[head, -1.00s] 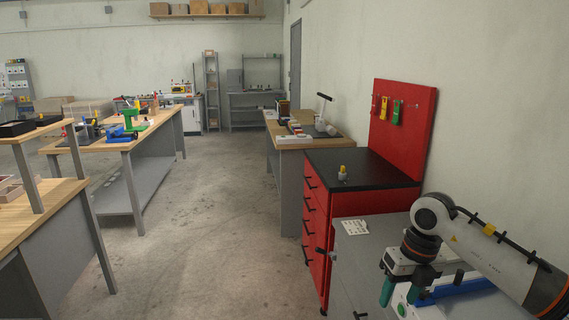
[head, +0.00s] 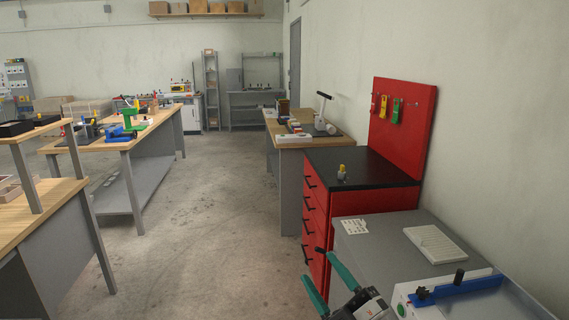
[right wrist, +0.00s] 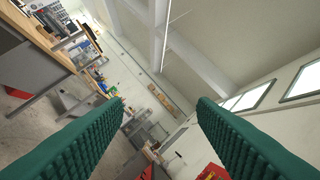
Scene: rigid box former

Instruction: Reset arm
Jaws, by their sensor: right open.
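My right gripper (head: 317,265) shows at the bottom of the head view, with two green ribbed fingers spread apart and nothing between them. It is in front of the grey bench's left side and points up and away. In the right wrist view its fingers (right wrist: 160,100) are wide apart, with only the far room, ceiling and wall between them. My left gripper is not in view. The box former (head: 455,290), a white machine with a blue bar, a black knob and a green button, is at the lower right, just right of my right gripper.
A grey bench top (head: 395,252) holds a white ribbed tray (head: 435,243) and a small white card (head: 354,226). A red drawer cabinet (head: 316,215) stands behind it. Wooden workbenches (head: 40,207) are on the left. The floor (head: 205,215) between is clear.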

